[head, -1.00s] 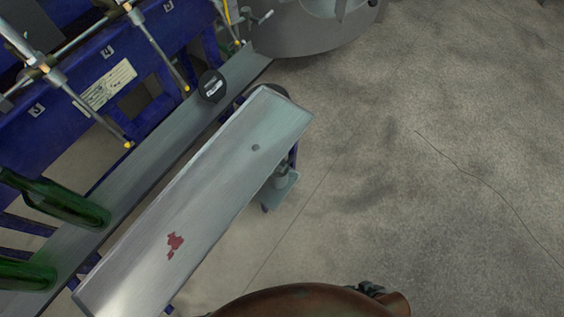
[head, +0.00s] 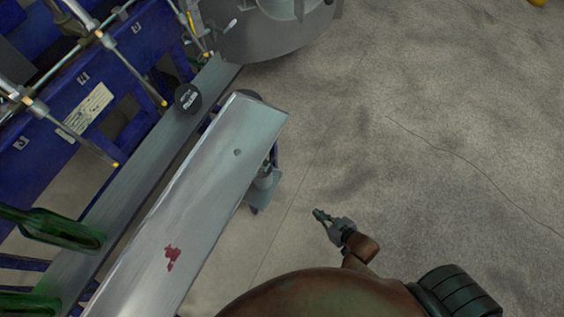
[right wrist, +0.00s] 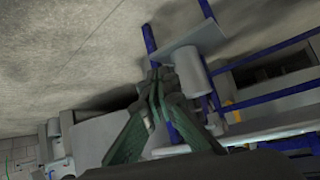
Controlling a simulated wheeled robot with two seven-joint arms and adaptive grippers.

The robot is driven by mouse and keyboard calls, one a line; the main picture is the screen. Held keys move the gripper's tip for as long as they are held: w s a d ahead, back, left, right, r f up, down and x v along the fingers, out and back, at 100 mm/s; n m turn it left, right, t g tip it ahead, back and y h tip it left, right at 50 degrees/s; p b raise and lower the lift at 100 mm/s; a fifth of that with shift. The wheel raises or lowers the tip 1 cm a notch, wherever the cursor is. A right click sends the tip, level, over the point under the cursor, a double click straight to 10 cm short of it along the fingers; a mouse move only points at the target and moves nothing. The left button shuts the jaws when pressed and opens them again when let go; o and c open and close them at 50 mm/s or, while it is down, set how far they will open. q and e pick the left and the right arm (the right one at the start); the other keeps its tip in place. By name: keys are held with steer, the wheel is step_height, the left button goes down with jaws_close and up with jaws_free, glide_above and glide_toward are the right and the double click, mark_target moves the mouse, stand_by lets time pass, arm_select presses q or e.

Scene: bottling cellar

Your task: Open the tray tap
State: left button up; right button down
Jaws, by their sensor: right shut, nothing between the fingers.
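The long metal tray (head: 212,185) lies slantwise in the head view, with a small round drain hole (head: 237,153) and a dark red stain (head: 172,258). Below its right edge a grey cylindrical fitting (head: 265,176) shows, partly hidden by the tray; I cannot make out a tap handle. My right gripper (head: 318,214) is shut and empty, over the floor to the lower right of the fitting, apart from it in this view. In the right wrist view its green fingers (right wrist: 156,82) are together, beside a grey cylinder (right wrist: 196,82) under a flat plate (right wrist: 188,42). My left gripper is out of view.
Left of the tray runs a blue bottling frame (head: 100,112) with filler spouts and a metal rail holding green bottles (head: 62,232). A black round knob (head: 188,98) is near the rail. A large grey round vessel (head: 265,30) stands behind.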

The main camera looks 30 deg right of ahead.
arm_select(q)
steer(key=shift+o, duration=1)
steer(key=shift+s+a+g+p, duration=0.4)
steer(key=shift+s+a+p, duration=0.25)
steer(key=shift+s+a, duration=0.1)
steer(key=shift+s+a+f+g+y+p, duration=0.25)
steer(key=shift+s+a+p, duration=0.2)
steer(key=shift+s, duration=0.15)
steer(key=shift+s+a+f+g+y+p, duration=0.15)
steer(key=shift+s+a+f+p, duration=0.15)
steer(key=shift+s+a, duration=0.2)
arm_select(e)
steer(key=w+r+n+t+y, duration=0.4)
steer(key=w+r+n+y, duration=0.2)
steer(key=w+r, duration=0.8)
steer(key=w+y, duration=0.1)
steer(key=y, duration=0.1)
steer(key=shift+d+r+y, duration=0.2)
steer(key=shift+r+y, duration=0.15)
steer(key=shift+y, duration=0.05)
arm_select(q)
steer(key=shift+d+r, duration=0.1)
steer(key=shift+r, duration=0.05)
arm_select(e)
steer(key=shift+w, duration=0.2)
